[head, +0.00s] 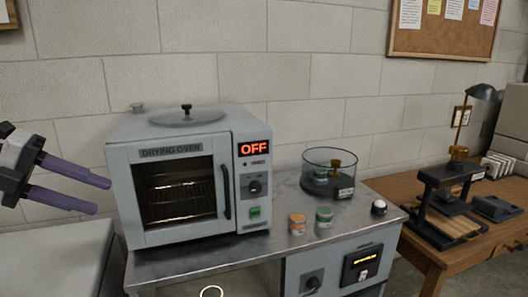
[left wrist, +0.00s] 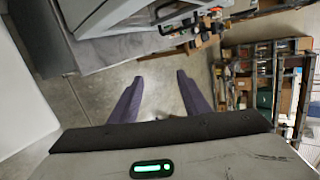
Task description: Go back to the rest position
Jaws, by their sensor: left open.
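My left gripper (head: 75,185) comes in from the left edge in the head view. Its two purple fingers are apart with nothing between them. It is in the air to the left of the drying oven (head: 170,151), apart from it. The left wrist view also shows the open, empty fingers (left wrist: 156,92), with bare floor beyond them. My right gripper is in neither view.
The oven door is closed and its display (head: 254,148) reads OFF. A wooden table (head: 440,245) at right holds a black press-like stand (head: 447,195).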

